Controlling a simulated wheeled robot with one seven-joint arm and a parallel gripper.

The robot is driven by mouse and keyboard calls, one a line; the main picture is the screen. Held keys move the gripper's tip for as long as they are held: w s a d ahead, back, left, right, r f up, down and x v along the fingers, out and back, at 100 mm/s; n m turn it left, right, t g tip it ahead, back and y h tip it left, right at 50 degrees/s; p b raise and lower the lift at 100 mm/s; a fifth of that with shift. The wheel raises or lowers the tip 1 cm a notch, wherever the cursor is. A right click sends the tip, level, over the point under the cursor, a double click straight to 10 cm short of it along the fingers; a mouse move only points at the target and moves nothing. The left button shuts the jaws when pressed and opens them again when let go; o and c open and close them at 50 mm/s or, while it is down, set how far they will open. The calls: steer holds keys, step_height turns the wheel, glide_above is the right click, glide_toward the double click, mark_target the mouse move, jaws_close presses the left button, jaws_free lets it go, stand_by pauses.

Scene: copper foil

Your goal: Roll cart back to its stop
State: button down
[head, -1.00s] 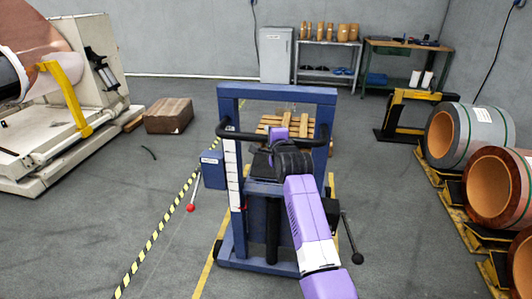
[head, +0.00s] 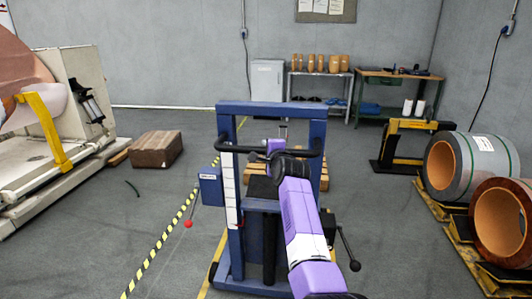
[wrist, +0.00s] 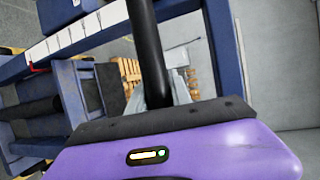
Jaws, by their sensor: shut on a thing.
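The cart (head: 230,245) is a blue upright frame with a black handlebar (head: 235,149) across its near side, in the middle of the head view. My gripper (head: 276,154), on the purple and white arm, is shut on the handlebar right of its middle. I cannot tell which thing is the stop.
A yellow-and-black striped line (head: 165,240) runs along the floor left of the cart. A wooden pallet (head: 312,177) lies beyond it. A brown box (head: 156,149) stands further left. Large copper coils (head: 474,165) on yellow stands line the right side. Floor left of the striped line is mostly clear.

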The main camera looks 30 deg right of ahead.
steer(key=shift+d+r, duration=0.15)
steer(key=shift+r, duration=0.6)
steer(key=c, duration=1.3)
jaws_free()
steer(key=shift+o, duration=0.7)
steer(key=shift+f, duration=0.3)
steer(key=shift+a, duration=0.2)
steer(key=v, duration=0.7)
steer(key=shift+s+p, duration=0.3)
steer(key=shift+s, duration=0.1)
